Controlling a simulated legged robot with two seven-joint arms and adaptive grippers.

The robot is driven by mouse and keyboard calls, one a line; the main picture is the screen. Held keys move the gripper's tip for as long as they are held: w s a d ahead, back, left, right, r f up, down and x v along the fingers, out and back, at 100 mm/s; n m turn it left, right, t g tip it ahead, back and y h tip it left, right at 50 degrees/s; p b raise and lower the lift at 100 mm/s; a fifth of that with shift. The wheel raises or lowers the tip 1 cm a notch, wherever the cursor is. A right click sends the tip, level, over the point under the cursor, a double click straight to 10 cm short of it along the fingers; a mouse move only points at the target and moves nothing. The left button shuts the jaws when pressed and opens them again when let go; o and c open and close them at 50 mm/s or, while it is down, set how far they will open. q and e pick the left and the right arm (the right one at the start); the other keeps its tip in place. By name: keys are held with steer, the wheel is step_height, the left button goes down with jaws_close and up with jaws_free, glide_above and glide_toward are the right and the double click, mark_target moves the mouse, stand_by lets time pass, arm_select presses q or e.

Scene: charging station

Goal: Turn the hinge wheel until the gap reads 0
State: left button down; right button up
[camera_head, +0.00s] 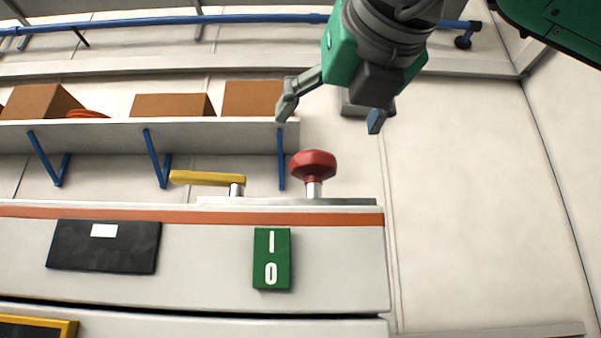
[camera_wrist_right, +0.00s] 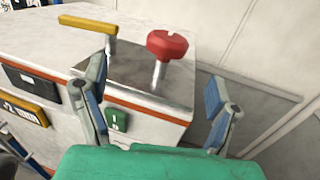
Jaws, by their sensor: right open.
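A red knob-like wheel (camera_head: 313,165) stands upright on a silver post at the right end of the cabinet top. It also shows in the right wrist view (camera_wrist_right: 167,44), ahead of the fingers. I cannot tell for sure that it is the hinge wheel. A green plate (camera_head: 272,258) on the cabinet front carries a white "I" above a "0"; no other gap reading is legible. My right gripper (camera_head: 331,112) is open and empty, above the red wheel and apart from it. Its spread fingers show in the right wrist view (camera_wrist_right: 157,82). My left gripper is not in view.
A yellow lever (camera_head: 207,178) on a post stands left of the wheel on the cabinet (camera_head: 200,250). A black panel (camera_head: 104,246) is on the front. Behind, a shelf (camera_head: 200,135) holds brown boxes (camera_head: 172,105). The wall right of the cabinet is bare.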

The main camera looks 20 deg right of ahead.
mark_target(328, 154)
steer(key=w+d, duration=0.1)
steer(key=w, duration=0.2)
steer(key=w+d+p, duration=0.1)
steer(key=w, duration=0.2)
steer(key=w+d+p, duration=0.1)
steer(key=w, duration=0.2)
steer(key=shift+w+d+f, duration=0.1)
steer(key=shift+w, duration=0.3)
steer(key=shift+w+a+p, duration=0.2)
steer(key=shift+w+a, duration=0.1)
steer(key=shift+w, duration=0.3)
steer(key=shift+w+a+p, duration=0.2)
steer(key=shift+w+a, duration=0.05)
steer(key=shift+w, duration=0.3)
steer(key=shift+w+a, duration=0.35)
steer(key=shift+a, duration=0.2)
steer(key=shift+d, duration=0.45)
steer(key=c, duration=0.3)
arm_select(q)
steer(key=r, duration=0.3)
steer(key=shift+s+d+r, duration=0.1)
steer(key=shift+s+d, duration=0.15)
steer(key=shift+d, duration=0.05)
arm_select(e)
steer(key=shift+d, duration=0.2)
steer(key=c, duration=0.9)
